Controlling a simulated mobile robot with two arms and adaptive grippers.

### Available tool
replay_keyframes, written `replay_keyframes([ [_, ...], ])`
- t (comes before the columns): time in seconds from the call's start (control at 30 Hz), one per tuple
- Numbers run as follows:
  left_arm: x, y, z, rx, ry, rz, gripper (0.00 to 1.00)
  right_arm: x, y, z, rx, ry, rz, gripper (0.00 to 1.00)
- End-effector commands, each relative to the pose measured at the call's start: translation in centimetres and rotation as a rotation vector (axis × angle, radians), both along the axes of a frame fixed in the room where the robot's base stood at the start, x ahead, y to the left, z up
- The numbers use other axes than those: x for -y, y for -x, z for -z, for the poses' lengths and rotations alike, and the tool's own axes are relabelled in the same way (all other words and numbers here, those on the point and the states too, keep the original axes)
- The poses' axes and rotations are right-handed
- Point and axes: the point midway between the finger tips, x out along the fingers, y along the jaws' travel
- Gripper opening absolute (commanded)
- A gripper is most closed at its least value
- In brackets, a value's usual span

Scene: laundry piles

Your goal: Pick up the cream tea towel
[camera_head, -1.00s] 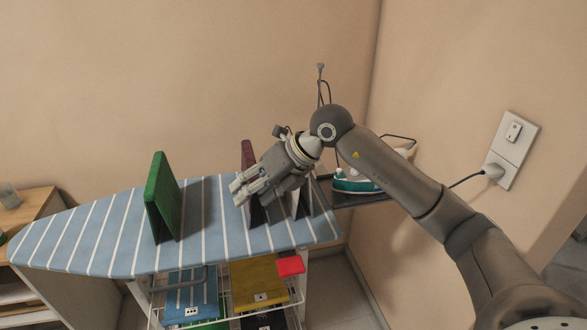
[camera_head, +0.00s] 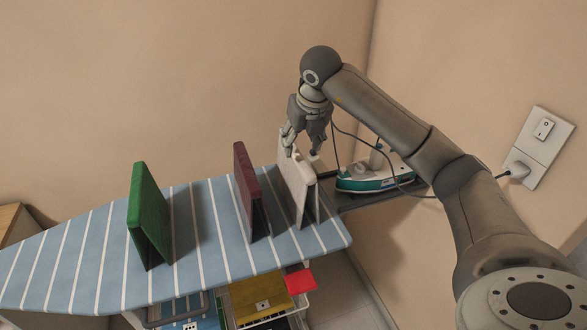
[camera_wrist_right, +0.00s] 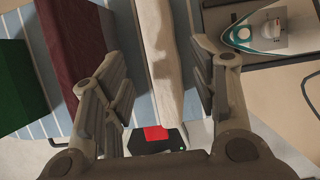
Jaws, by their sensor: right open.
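The cream tea towel (camera_head: 297,187) stands folded like a tent near the right end of the blue-and-white striped ironing board (camera_head: 85,245). My right gripper (camera_head: 301,152) points down at the top of the towel, with its fingers open. In the right wrist view, the towel (camera_wrist_right: 158,62) runs as a pale upright strip between the two spread fingers (camera_wrist_right: 157,85). Neither finger clearly presses on it. My left gripper is not in view.
A maroon folded cloth (camera_head: 247,185) stands close to the left, and a green one (camera_head: 148,215) farther left. An iron (camera_head: 375,178) with a cord sits on a rest at the right. Yellow and red items (camera_head: 300,281) lie below the board. A wall socket (camera_head: 518,165) is at right.

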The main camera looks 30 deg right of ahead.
Motion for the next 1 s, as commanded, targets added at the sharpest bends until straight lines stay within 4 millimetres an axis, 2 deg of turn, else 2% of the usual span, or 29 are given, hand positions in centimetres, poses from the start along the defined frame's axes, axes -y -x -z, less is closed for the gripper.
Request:
replay_keyframes([
  [0.03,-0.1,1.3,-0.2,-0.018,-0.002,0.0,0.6,0.0,-0.3,0.6,-0.003,-0.001,0.0,0.54],
  [0.1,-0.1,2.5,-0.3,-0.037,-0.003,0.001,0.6,0.1,-0.6,1.4,-0.003,-0.001,0.0,0.54],
  [0.23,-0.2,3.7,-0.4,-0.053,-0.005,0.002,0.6,0.1,-0.9,2.1,-0.001,-0.001,-0.001,0.54],
  [0.33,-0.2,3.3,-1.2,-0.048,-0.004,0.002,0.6,0.1,-1.3,3.1,-0.004,-0.001,-0.001,0.54],
  [0.43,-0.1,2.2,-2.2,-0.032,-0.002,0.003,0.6,0.2,-2.0,4.5,-0.005,-0.002,-0.001,0.54],
  [0.63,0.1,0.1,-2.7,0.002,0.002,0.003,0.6,0.4,-2.8,6.5,-0.001,-0.002,-0.002,0.54],
  [1.0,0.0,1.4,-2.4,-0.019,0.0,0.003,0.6,0.4,-2.9,6.7,0.001,-0.001,-0.003,0.54],
])
